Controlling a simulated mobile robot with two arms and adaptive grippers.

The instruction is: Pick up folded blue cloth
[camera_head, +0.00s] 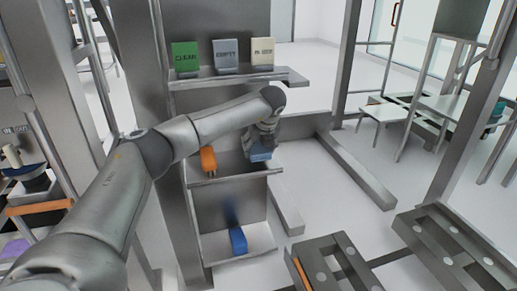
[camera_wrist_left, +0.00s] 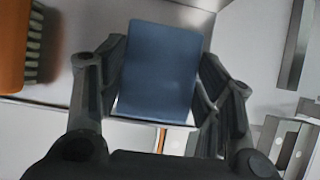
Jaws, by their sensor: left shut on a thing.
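The folded blue cloth (camera_head: 261,155) is a flat blue block at the right end of the middle shelf tray. In the left wrist view the cloth (camera_wrist_left: 160,72) fills the space between the two dark fingers, one on each side. My left gripper (camera_head: 262,138) points down over the tray and is shut on the cloth; it also shows in the left wrist view (camera_wrist_left: 165,95). I cannot tell whether the cloth still touches the tray. My right gripper is not in view.
An orange brush (camera_head: 208,160) lies at the left of the same tray (camera_head: 235,174); its bristles show in the left wrist view (camera_wrist_left: 14,45). Another blue object (camera_head: 238,241) sits in the lower tray. Green, grey and cream signs (camera_head: 225,55) stand on the shelf above.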

